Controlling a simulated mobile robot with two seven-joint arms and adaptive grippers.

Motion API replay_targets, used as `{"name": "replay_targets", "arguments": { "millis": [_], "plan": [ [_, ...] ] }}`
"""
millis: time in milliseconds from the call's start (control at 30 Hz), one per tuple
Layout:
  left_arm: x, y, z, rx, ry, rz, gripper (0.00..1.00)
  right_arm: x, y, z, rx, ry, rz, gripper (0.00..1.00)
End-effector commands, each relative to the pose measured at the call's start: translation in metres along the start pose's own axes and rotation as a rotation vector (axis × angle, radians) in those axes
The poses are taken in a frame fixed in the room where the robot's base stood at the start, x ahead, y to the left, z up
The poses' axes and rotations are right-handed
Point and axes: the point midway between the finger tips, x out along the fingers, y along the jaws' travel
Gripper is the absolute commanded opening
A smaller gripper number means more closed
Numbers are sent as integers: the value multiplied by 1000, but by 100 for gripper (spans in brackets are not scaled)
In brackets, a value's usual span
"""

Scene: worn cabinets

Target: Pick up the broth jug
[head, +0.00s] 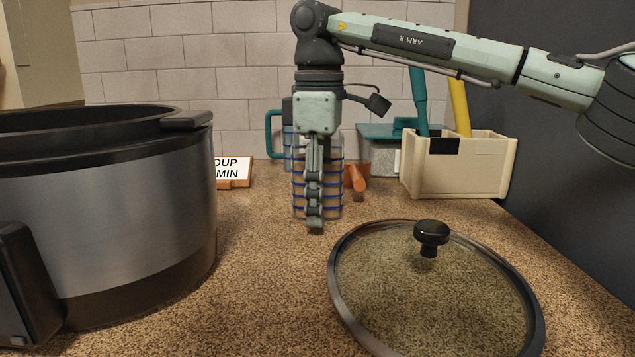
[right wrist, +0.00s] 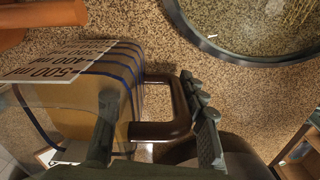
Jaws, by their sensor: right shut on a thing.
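The jug (head: 334,172), taken as the broth jug, is clear with blue bands and amber-brown contents, upright on the speckled counter. In the right wrist view the jug (right wrist: 118,78) shows a ml scale and a brown loop handle (right wrist: 180,104). My right gripper (head: 315,222) points down in front of the jug and hides its middle. In the right wrist view its fingers (right wrist: 155,140) are at the handle side, shut on the jug, seemingly by the handle. The exact contact is partly hidden. My left gripper is not in view.
A large pot (head: 120,235) stands at left. A glass lid (head: 400,290) with a black knob lies front right. Behind are a teal-handled jug (head: 273,135), a sign (head: 234,172), an orange object (head: 357,178), a teal-lidded container (head: 383,155) and a cream utensil box (head: 465,175).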

Motion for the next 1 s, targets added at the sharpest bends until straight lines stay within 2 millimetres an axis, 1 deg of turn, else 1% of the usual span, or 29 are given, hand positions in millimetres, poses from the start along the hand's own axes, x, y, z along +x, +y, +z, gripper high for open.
{"name": "replay_targets", "arguments": {
  "millis": [367, 567, 767, 1000],
  "plan": [
    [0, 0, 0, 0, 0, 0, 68, -3, 0, 0, -1, 2, 2, 0],
    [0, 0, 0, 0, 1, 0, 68, -11, 0, -1, 0, 2, 3, 0],
    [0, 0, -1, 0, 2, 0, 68, -24, 0, 0, 1, 3, 3, 0],
    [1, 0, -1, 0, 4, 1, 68, -46, 0, -1, 0, 3, 3, 0]
  ]
}}
